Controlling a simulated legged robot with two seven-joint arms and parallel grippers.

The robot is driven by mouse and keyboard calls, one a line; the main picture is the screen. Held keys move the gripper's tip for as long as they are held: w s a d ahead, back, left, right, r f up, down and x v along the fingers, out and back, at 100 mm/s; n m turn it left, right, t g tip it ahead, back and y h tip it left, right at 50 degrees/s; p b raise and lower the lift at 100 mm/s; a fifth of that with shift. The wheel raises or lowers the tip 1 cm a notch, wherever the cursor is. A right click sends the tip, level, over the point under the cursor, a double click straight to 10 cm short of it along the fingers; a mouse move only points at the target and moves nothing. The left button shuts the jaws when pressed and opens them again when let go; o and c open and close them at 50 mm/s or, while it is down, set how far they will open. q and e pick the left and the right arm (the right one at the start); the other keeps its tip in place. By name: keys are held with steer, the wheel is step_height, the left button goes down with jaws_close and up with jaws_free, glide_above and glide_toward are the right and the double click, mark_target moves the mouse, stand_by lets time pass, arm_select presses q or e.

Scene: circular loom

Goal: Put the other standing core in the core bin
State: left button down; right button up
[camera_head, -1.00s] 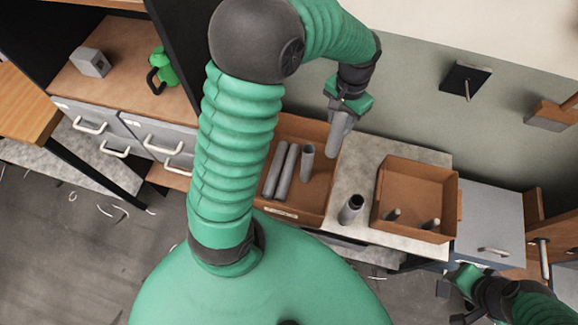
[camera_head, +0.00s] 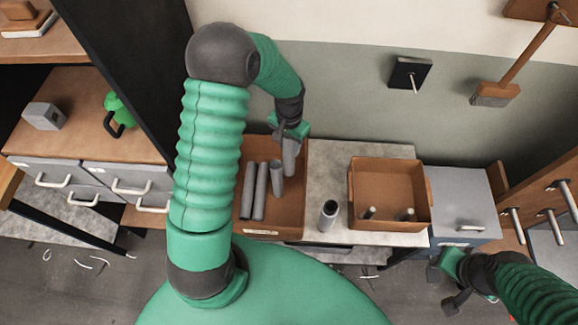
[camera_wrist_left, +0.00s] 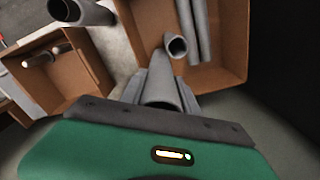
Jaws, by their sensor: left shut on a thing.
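My left gripper (camera_head: 290,137) is shut on a grey tubular core (camera_head: 290,158). It holds the core roughly upright over the back right part of the brown core bin (camera_head: 294,215). The held core also shows in the left wrist view (camera_wrist_left: 160,92), between the fingers. My right gripper (camera_head: 445,284) is open and empty at the lower right.
A second brown box (camera_head: 425,190) with short pegs stands on the grey counter (camera_head: 335,165), right of the standing core. A grey drawer unit (camera_head: 462,205) is beyond it. A dark upright panel (camera_head: 130,70) rises at the left. A brush (camera_head: 495,95) hangs on the wall.

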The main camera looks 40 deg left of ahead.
arm_select(q)
step_height(320, 180, down, 15)
steer(key=p, duration=0.1)
steer(key=shift+a, duration=0.45)
steer(key=c, duration=1.4)
jaws_free()
steer(key=o, duration=0.5)
steer(key=shift+d+r, duration=0.1)
steer(key=shift+d, duration=0.05)
